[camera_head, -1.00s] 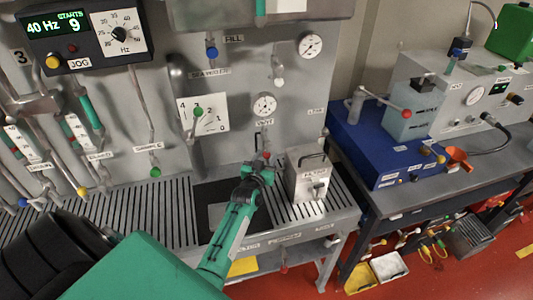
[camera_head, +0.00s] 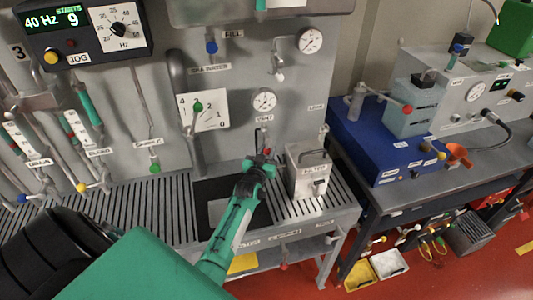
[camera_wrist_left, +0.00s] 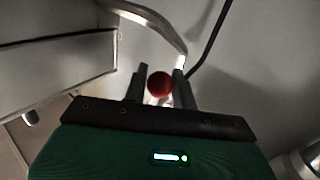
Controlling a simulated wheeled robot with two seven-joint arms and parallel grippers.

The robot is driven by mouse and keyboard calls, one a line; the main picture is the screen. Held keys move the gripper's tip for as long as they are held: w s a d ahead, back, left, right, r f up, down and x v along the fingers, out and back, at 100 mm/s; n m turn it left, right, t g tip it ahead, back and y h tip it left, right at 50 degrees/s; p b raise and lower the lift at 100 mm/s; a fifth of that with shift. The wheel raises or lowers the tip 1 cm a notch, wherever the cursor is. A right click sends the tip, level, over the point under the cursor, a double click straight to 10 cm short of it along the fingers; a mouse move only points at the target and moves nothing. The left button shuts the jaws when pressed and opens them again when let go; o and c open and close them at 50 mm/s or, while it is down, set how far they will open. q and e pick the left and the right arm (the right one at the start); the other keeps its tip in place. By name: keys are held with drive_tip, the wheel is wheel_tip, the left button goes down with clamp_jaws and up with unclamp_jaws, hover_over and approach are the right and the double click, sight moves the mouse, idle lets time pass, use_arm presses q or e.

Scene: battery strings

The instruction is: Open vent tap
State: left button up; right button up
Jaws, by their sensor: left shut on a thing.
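The vent tap has a small red ball knob (camera_head: 266,151) on its handle, below the VENT label (camera_head: 264,119) and a round gauge on the grey panel. My left gripper (camera_head: 264,160) reaches up to it from below with its green arm. In the left wrist view the red knob (camera_wrist_left: 160,84) sits between the two dark fingers (camera_wrist_left: 160,88), and the gripper is shut on it. A grey pipe curves behind the knob. The tap's body is mostly hidden in the head view. My right gripper is not in view.
A metal box (camera_head: 308,172) stands close to the right of my left gripper on the slatted bench (camera_head: 160,205). A dark recessed plate lies under the gripper. A blue unit (camera_head: 372,145) is on another bench at the right. Valves and pipes line the left.

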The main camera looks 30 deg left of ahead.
use_arm(q)
drive_tip(key=shift+w+d+f+n+t+b, duration=0.2)
drive_tip(key=shift+n+t+b, duration=0.15)
drive_tip(key=shift+b, duration=0.25)
drive_tip(key=shift+r, duration=0.15)
drive_tip(key=o, duration=1)
drive_tip(key=shift+c, duration=0.2)
drive_tip(key=shift+s, duration=0.1)
drive_tip(key=shift+s, duration=0.25)
drive_tip(key=b+v, duration=0.3)
drive_tip(key=v, duration=1)
drive_tip(key=shift+d, duration=0.15)
drive_tip(key=shift+d, duration=0.1)
